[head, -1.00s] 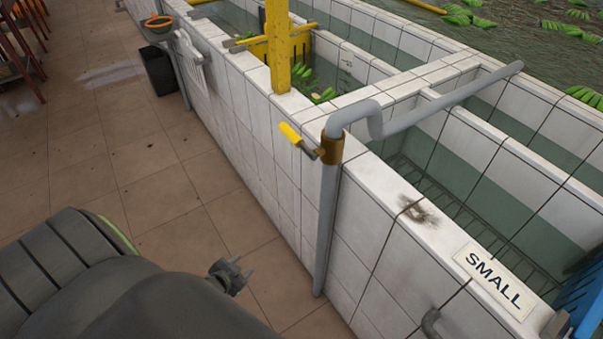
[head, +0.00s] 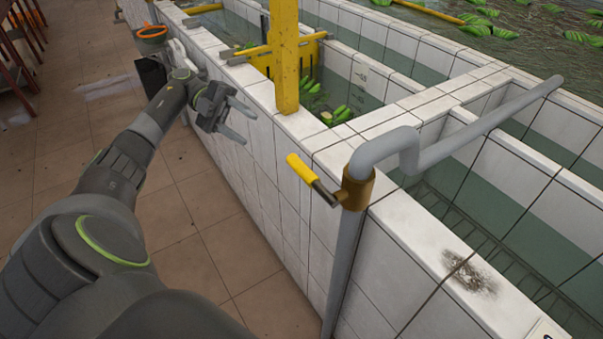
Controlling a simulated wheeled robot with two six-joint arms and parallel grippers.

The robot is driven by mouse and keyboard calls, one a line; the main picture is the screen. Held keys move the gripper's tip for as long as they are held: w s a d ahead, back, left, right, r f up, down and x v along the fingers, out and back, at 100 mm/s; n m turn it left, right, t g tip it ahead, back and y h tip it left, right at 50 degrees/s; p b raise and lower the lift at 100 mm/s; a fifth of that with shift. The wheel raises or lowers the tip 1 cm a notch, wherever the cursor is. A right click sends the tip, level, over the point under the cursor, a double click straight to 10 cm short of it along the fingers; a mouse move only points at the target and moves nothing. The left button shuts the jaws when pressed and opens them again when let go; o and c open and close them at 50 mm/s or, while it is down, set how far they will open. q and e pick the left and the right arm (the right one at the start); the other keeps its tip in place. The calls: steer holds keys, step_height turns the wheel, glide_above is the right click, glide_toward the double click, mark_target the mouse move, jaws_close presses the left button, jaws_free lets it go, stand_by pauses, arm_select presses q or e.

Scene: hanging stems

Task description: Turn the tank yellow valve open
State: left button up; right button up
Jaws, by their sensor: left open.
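The yellow valve handle (head: 304,171) sticks out to the left from a brass valve body (head: 356,188) on a grey pipe (head: 345,255). The handle slopes up and away from the body, over the aisle side of the tank wall. My left gripper (head: 240,121) is open and empty, its two fingers apart and pointing right. It is up and to the left of the handle, clear of it, beside the tiled wall. My right gripper is not in view.
The white tiled tank (head: 415,235) fills the right side, with the grey pipe bending over its rim. A yellow post (head: 284,55) stands on the rim behind the valve. The tiled floor (head: 215,235) is clear.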

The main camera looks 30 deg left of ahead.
arm_select(q)
steer(key=p, duration=0.6)
glide_toward(301, 169)
steer(key=d+f, duration=0.1)
steer(key=d, duration=0.4)
steer(key=d+f, duration=0.1)
steer(key=d, duration=0.2)
steer(key=shift+w+f, duration=0.3)
steer(key=shift+w, duration=0.05)
steer(key=shift+d+f+p, duration=0.25)
steer(key=shift+d+p, duration=0.1)
steer(key=shift+d, duration=0.3)
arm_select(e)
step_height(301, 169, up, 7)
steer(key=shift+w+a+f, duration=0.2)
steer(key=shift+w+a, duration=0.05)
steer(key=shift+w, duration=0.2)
arm_select(q)
steer(key=shift+c, duration=0.4)
jaws_close()
